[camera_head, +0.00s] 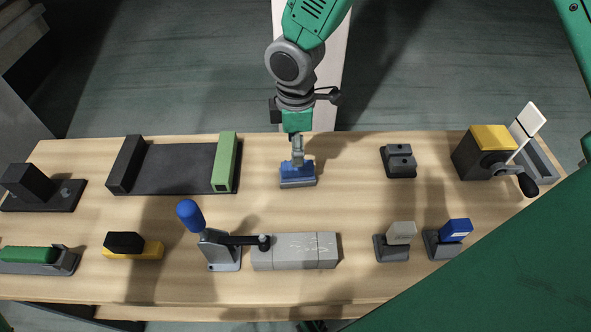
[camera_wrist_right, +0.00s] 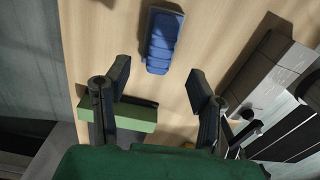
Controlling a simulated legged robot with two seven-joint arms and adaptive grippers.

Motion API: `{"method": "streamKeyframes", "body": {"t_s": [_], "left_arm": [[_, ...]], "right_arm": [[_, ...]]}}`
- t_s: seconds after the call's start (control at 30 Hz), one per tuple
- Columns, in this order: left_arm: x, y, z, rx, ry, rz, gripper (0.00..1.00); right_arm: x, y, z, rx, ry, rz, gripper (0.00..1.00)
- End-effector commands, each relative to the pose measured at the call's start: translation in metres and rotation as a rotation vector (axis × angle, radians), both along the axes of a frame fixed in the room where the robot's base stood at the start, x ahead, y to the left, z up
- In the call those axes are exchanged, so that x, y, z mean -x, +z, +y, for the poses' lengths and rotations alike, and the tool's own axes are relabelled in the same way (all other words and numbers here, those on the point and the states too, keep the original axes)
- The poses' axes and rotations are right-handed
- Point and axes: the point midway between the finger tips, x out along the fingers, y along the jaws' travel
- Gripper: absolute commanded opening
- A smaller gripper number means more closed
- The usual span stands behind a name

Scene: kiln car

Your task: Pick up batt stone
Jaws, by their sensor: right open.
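I take the batt stone to be the ridged blue block (camera_head: 291,171) in a grey holder at the back middle of the table; no label confirms this. It also shows at the top of the right wrist view (camera_wrist_right: 163,38). My right gripper (camera_head: 298,153) comes down from the top of the head view, over this block, and partly covers it. In the wrist view its two dark fingers (camera_wrist_right: 160,82) are spread wide with nothing between them, and the block lies past the fingertips. I see no contact. My left gripper is not in view.
Left of the block is a dark plate with a green bar (camera_head: 226,162). In front are grey blocks (camera_head: 294,251) beside a blue-handled lever (camera_head: 190,214). A small dark block (camera_head: 398,161) and a yellow-topped crank box (camera_head: 490,138) stand right. Bare wood surrounds the blue block.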

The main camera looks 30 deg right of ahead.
Motion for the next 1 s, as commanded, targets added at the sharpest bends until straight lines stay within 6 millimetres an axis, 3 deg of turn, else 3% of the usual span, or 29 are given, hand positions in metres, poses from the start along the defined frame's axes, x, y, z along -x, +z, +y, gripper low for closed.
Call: {"method": "streamKeyframes", "body": {"t_s": [0.27, 0.53, 0.87, 1.0], "left_arm": [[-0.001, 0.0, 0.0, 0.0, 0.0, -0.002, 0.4], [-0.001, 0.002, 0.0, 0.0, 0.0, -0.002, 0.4], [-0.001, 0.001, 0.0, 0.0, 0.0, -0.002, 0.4], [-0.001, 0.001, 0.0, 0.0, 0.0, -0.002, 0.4]], "right_arm": [[0.002, -0.023, 0.0, 0.0, 0.001, 0.0, 0.5], [0.002, -0.062, -0.003, 0.001, 0.001, 0.0, 0.5], [0.002, -0.069, -0.003, 0.0, 0.0, -0.003, 0.5], [0.002, -0.069, -0.003, 0.0, 0.001, -0.002, 0.01]]}}
